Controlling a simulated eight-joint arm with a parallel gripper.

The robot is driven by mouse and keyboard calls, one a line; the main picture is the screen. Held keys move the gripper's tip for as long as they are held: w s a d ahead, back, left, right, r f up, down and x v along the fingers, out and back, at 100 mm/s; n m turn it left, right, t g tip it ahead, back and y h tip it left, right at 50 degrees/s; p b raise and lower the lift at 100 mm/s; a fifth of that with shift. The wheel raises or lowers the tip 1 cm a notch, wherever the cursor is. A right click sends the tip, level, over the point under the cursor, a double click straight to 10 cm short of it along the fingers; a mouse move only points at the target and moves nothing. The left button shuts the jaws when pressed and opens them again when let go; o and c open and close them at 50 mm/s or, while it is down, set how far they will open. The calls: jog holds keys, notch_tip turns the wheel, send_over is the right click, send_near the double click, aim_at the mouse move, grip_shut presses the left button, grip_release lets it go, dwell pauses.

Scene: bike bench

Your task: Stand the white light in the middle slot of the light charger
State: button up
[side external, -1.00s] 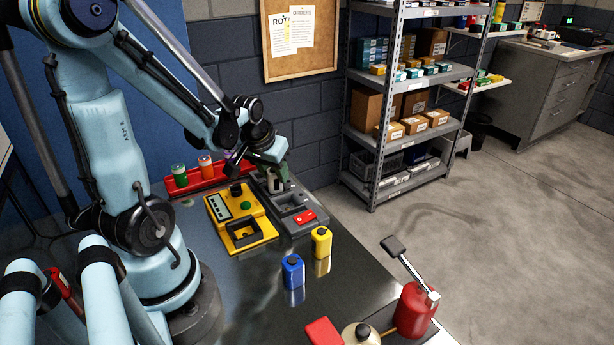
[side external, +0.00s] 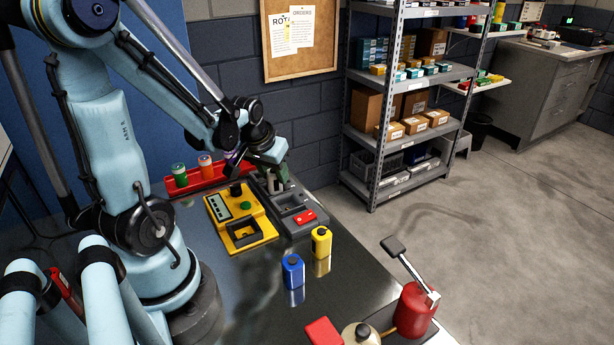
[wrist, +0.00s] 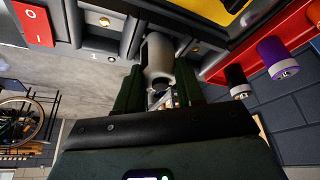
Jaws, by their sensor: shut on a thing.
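The grey light charger (side external: 312,228) stands on the bench beside the yellow device. It also shows at the top of the wrist view (wrist: 113,27), with its red switch (wrist: 35,25) at the left. My gripper (side external: 278,186) is over the far part of the charger. In the wrist view, its dark green fingers (wrist: 158,92) are shut on the pale white light (wrist: 158,52). The light's far end is at the charger, between slot walls. I cannot tell whether it rests on the slot floor. In the side view, my gripper mostly hides the light.
The yellow device (side external: 219,207) sits left of the charger. A red rack (side external: 208,184) with green and orange-topped containers is behind. The bench between the device and my base is clear.

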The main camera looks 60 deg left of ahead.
jog(key=shift+f, duration=0.6)
dwell(0.4)
jog(key=o, duration=0.8)
jog(key=shift+r, duration=0.1)
jog(key=v, duration=1)
jog(key=shift+s+r, duration=0.15)
jog(key=shift+r, duration=0.25)
jog(key=w+d+m+t+h, duration=0.1)
jog(key=d+m, duration=0.1)
jog(key=d, duration=0.3)
jog(key=w+d+m+t, duration=0.1)
jog(key=d+m, duration=0.1)
jog(key=d, duration=0.4)
jog(key=w+d+m+t+h, duration=0.1)
jog(key=w+d+m, duration=0.1)
jog(key=d, duration=0.3)
jog(key=shift+d+r+m+h, duration=0.15)
jog(key=shift+m+h, duration=0.15)
jog(key=shift+m, duration=0.1)
